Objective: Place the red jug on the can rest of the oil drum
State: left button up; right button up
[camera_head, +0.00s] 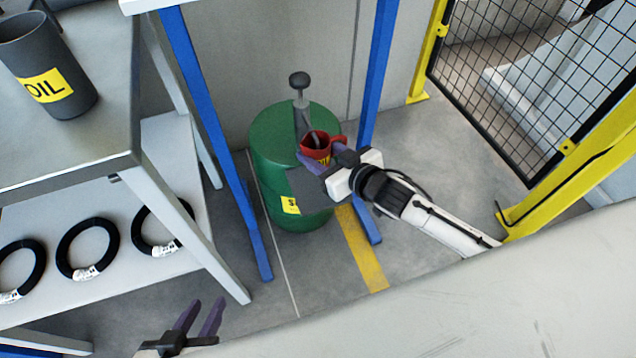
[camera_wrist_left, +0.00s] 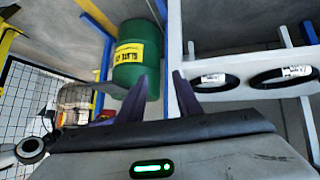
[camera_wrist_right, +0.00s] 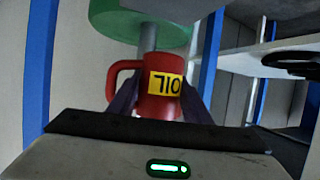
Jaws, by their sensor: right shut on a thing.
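The red jug (camera_head: 316,146) with a yellow OIL label is held by my right gripper (camera_head: 322,160), whose fingers close on its sides. Its open top faces up in the head view. In the right wrist view the jug (camera_wrist_right: 160,82) shows upside down between the fingers, its handle to the left. The green oil drum (camera_head: 270,150) stands behind it, with a grey pump on top. A dark grey plate (camera_head: 312,190), apparently the can rest, juts from the drum below the jug; it also shows in the left wrist view (camera_wrist_left: 110,90). Whether they touch is unclear. My left gripper (camera_head: 200,318) is open and empty.
A grey bench (camera_head: 60,150) with a dark OIL canister (camera_head: 45,70) is at left; black coils (camera_head: 88,248) lie on its lower shelf. Blue posts (camera_head: 215,140) flank the drum. A yellow-framed mesh fence (camera_head: 530,80) stands at right.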

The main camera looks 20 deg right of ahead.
notch_tip(320, 180, down, 5)
jog(key=shift+r+b, duration=0.15)
jog(key=shift+b, duration=0.55)
notch_tip(320, 180, down, 3)
jog(key=shift+f+b, duration=0.2)
jog(key=shift+b, duration=0.65)
pick_arm(q)
jog(key=shift+w+d+f+n+t, duration=0.1)
jog(key=shift+d+f+n+t, duration=0.2)
jog(key=shift+f, duration=0.2)
pick_arm(e)
jog(key=o, duration=0.7)
jog(key=shift+f, duration=0.15)
jog(key=o, duration=0.4)
pick_arm(q)
jog(key=shift+w, duration=0.2)
jog(key=shift+w+r, duration=0.1)
